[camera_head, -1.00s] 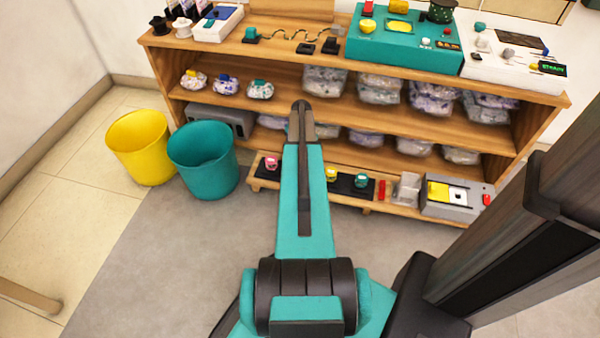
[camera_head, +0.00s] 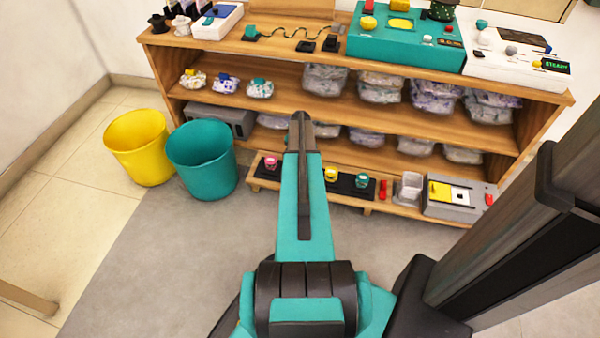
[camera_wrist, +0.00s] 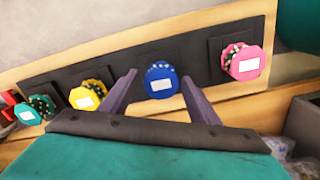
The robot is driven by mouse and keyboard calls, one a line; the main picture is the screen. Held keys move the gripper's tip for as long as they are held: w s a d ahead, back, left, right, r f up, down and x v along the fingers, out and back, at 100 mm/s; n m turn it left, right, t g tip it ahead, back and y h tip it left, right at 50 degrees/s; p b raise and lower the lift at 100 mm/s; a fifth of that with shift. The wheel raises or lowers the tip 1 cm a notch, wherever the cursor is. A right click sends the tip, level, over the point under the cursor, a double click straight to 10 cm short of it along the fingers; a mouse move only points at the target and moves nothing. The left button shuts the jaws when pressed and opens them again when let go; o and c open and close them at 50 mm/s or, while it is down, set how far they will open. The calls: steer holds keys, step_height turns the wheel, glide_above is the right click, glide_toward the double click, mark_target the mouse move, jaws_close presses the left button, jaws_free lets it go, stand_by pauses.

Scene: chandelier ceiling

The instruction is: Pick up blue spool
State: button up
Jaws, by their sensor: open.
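In the wrist view a blue spool (camera_wrist: 161,80) with a white label sits on the black strip of the low wooden rack. My gripper (camera_wrist: 158,92) is open, with its two purple-grey fingers pointing towards the rack and the blue spool between them in the picture. I cannot tell how far the fingertips are from it. A pink spool (camera_wrist: 244,63) is to its right, and a yellow spool (camera_wrist: 87,96) and a green spool (camera_wrist: 29,114) are to its left. In the head view my arm hides the blue spool and the gripper.
The low rack (camera_head: 372,208) stands before a wooden shelf unit (camera_head: 420,141) holding several bagged items. A teal bin (camera_head: 202,165) and a yellow bin (camera_head: 137,150) stand at the left. A grey device (camera_head: 460,198) is at the rack's right end. Grey floor in front is clear.

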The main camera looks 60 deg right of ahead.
steer(key=shift+f+b, duration=0.3)
steer(key=shift+f, duration=1.1)
steer(key=c, duration=1)
